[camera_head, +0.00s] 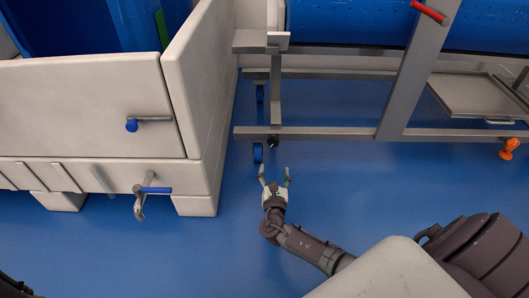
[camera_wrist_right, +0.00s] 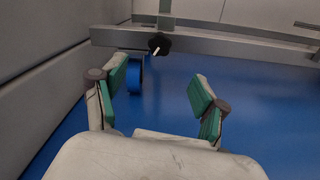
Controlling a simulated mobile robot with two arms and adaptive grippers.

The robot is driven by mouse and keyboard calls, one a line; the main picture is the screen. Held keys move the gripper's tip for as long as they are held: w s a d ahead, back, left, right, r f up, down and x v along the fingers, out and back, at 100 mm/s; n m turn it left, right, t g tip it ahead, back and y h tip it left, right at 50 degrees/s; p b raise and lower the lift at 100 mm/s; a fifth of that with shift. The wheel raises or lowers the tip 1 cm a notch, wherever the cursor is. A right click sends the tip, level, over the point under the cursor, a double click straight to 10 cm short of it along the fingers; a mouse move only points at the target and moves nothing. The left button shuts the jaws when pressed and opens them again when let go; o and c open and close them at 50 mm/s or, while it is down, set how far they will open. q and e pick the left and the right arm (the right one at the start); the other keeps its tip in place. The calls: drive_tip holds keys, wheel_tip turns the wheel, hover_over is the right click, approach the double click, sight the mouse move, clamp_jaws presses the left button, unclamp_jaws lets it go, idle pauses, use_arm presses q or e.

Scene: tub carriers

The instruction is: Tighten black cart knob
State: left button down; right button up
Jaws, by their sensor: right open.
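The black knob (camera_wrist_right: 158,43) is a small lobed knob on the grey metal frame of the cart (camera_head: 310,133). In the head view the knob (camera_head: 273,141) is a small dark spot at the lower left corner of that frame. My right gripper (camera_head: 274,170) is open and empty, just below the knob and pointing at it. In the wrist view the right gripper's green-padded fingers (camera_wrist_right: 160,80) are spread apart, and the knob shows beyond them, a little left of the middle. Nothing touches the knob. My left gripper is not in view.
A blue caster wheel (camera_wrist_right: 135,75) stands close to the knob, and it also shows in the head view (camera_head: 257,153). A large white bin (camera_head: 195,90) with blue-tipped handles stands left. An orange knob (camera_head: 509,148) sits at the frame's right. The blue floor (camera_head: 200,255) in front is clear.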

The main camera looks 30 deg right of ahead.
sight(274, 143)
drive_tip(key=b+x, duration=0.7)
drive_tip(key=x, duration=0.6)
drive_tip(key=shift+f, duration=0.1)
drive_tip(key=shift+w+d, duration=0.2)
drive_tip(key=shift+w, duration=0.05)
drive_tip(key=c, duration=1.2)
drive_tip(key=shift+o, duration=0.2)
drive_tip(key=shift+m+b, duration=0.3)
drive_tip(key=shift+b, duration=0.15)
